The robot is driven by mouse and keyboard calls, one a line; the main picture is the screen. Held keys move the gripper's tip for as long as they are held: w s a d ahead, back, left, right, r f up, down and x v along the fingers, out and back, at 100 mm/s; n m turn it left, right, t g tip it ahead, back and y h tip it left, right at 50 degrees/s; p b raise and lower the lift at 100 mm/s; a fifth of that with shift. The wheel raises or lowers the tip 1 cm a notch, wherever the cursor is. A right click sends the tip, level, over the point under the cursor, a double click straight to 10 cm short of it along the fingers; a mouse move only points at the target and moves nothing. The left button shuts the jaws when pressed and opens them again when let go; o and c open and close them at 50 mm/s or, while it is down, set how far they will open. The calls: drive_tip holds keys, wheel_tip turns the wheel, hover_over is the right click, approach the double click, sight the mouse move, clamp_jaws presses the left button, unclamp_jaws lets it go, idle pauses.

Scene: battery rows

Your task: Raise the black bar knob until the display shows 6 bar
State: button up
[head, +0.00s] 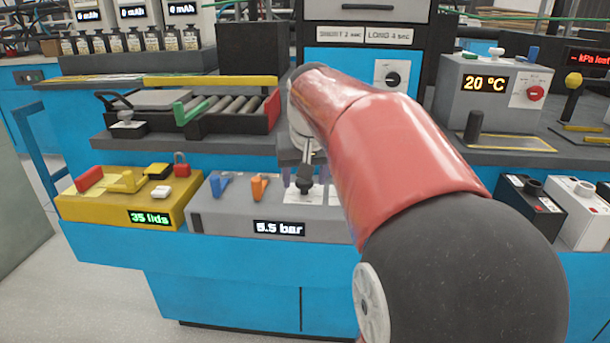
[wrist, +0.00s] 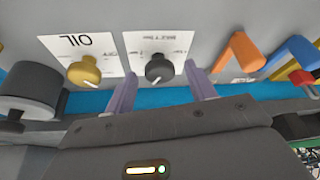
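The black bar knob (head: 305,187) sits on a white plate on top of the grey box (head: 240,221). The box's display (head: 279,228) reads 5.5 bar. In the wrist view the black knob (wrist: 159,69) shows a pale pointer line and lies between my two purple fingers. My gripper (head: 303,166) points down over the knob from above. In the wrist view my gripper (wrist: 160,80) is open, with a gap between each finger and the knob. The knob is partly covered by my gripper in the head view.
A blue lever (head: 219,187) and an orange lever (head: 259,187) stand left of the knob. A yellow knob on a plate marked OIL (wrist: 85,72) is beside the black knob. A yellow box (head: 130,205) showing 35 lids adjoins on the left.

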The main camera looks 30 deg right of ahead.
drive_tip(key=v, duration=0.7)
drive_tip(key=shift+r+p, duration=0.35)
drive_tip(key=shift+s+a, duration=0.15)
drive_tip(key=shift+s, duration=0.05)
drive_tip(key=s+a+f+n, duration=0.2)
drive_tip(key=s+a+f, duration=0.4)
drive_tip(key=s+f, duration=0.2)
drive_tip(key=s+a+f+n+t+y, duration=0.1)
drive_tip(key=s+a+f, duration=0.5)
drive_tip(key=s+f, duration=0.3)
drive_tip(key=shift+a+f+n, duration=0.35)
drive_tip(key=shift+f+n, duration=0.05)
idle(0.8)
